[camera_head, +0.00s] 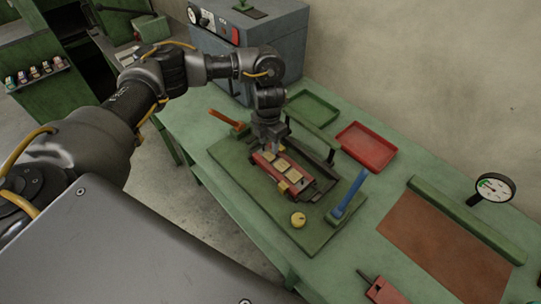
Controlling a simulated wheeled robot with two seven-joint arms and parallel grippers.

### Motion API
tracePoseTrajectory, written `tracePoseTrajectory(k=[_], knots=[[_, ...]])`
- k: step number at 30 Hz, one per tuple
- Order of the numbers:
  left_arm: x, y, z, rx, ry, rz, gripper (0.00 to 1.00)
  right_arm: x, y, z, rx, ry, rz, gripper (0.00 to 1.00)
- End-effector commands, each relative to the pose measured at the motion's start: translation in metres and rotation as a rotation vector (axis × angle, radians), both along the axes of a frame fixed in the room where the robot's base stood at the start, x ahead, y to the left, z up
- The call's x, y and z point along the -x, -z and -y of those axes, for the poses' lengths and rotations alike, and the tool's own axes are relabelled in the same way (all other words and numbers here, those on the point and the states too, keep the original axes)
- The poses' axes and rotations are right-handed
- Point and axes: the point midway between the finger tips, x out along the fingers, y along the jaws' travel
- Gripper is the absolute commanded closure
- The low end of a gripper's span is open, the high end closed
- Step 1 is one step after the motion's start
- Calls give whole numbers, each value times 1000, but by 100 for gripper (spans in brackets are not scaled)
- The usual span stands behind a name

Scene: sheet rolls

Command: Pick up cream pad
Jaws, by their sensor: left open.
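Several small cream pads (281,168) sit in a row along a red holder (257,160) on the green board. Which one is the task's cream pad I cannot tell. My left gripper (271,148) points down at the far end of the row, just over or beside the farthest pad. It is open, and its fingertips are small and dark here, so I cannot tell whether they touch a pad. My right gripper does not show.
A green tray (313,107) and a red tray (367,147) lie behind. A brown sheet (440,245) and a gauge (494,188) are at right.

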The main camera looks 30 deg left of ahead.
Motion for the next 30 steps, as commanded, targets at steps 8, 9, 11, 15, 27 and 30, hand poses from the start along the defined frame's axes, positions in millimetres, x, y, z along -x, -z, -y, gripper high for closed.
tracePoseTrajectory(k=[8, 9, 11, 15, 27, 30], knots=[[-3, 28, 4, 2, -2, -5, 56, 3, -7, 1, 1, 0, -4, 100], [-3, 34, 4, 1, -2, -6, 56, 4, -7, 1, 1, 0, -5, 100], [-3, 43, 4, 1, -1, -3, 56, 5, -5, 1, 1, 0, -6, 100], [-4, 52, 3, -1, 0, -2, 56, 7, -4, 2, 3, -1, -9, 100], [-4, 53, 2, -3, 0, -2, 81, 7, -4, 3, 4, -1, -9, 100], [-4, 54, 2, -3, 0, -2, 84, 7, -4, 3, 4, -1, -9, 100]])
